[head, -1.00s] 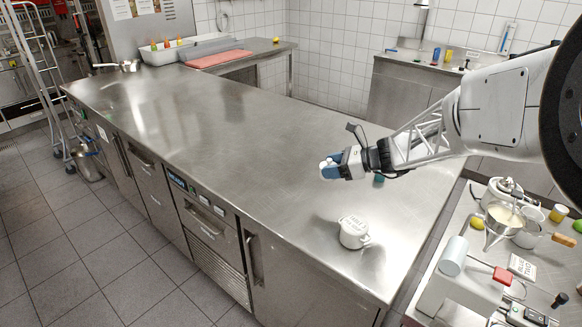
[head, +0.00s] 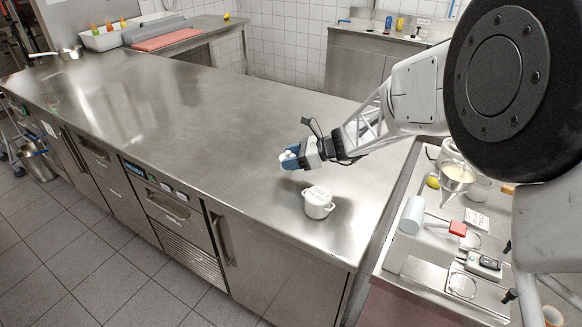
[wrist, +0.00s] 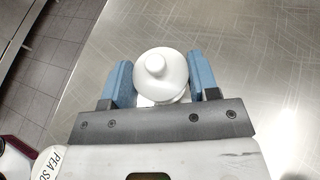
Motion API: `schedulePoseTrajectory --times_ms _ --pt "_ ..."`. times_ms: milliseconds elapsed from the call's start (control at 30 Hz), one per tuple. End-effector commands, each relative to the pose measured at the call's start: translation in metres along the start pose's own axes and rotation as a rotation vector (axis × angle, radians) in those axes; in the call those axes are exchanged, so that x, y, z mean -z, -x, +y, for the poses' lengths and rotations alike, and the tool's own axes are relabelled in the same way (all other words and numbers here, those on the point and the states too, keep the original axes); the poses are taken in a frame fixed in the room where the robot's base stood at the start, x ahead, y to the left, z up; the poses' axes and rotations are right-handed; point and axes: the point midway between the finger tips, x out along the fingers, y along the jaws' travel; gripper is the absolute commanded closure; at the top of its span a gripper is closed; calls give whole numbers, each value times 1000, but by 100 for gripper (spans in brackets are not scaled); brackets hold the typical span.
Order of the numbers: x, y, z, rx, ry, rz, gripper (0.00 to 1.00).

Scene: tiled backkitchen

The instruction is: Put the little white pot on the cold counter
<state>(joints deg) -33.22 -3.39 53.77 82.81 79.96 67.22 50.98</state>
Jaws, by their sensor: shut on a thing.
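My gripper (head: 287,162) is shut on a small white round thing (head: 288,154) with a knob on top, which looks like the little white pot. In the wrist view this pot (wrist: 160,72) sits upright between the two blue fingers; its lower part is hidden. The steel counter (head: 215,110) spreads beneath it. The pot is over the counter's near right part; I cannot tell whether it touches the top.
A larger white lettered pot with side handles (head: 318,204) stands on the counter just in front of my gripper. A steel side table (head: 405,255) with several utensils is at right. A red board (head: 166,40) and white bin (head: 108,38) lie far back. The counter's middle is clear.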

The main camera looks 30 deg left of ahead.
Motion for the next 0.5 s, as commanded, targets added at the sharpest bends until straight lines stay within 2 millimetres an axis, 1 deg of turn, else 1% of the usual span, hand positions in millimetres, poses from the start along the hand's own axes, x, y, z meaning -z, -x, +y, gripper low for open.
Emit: schedulePoseTrajectory --times_ms 300,500 --pt "28 -12 0 0 -1 1 86" --pt "32 -13 0 0 1 0 86"
